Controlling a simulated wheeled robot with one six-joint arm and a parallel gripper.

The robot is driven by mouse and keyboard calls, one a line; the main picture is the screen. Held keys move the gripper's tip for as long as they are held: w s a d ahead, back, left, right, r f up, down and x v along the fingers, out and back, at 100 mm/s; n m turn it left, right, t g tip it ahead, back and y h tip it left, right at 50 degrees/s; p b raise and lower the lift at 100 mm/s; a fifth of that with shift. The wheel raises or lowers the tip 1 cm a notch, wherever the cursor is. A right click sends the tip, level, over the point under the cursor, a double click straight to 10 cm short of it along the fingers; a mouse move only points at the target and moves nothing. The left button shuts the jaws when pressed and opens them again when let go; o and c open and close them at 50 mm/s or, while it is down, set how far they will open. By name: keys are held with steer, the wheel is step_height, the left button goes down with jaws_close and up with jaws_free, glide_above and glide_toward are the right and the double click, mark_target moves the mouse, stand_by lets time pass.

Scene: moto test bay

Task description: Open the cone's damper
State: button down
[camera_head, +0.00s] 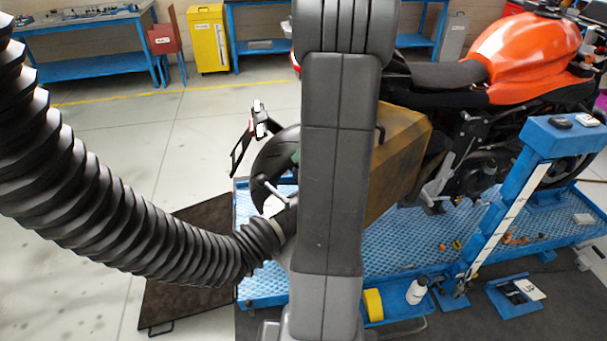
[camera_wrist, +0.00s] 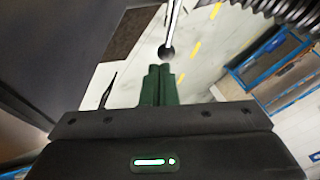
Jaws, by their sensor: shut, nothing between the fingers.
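The damper lever is a thin metal rod with a dark ball knob (camera_wrist: 166,52) in the wrist view. In the head view the lever (camera_head: 276,192) sticks up by the end of the black corrugated hose (camera_head: 130,225). The cone (camera_head: 285,222) at the hose end is partly hidden behind my arm. My gripper (camera_wrist: 159,68) has dark green fingers, closed together and empty. Its tips are very near the knob and line up with it; I cannot tell whether they touch. In the head view my arm hides most of the gripper.
An orange motorcycle (camera_head: 530,50) stands on a blue lift (camera_head: 400,240) at right. A brown box-like panel (camera_head: 398,150) is close behind my arm. Open floor lies behind the hose.

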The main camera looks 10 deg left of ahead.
steer(key=shift+d, duration=0.15)
stand_by(0.3)
steer(key=p+x, duration=0.1)
steer(key=x, duration=0.9)
steer(key=shift+a, duration=0.2)
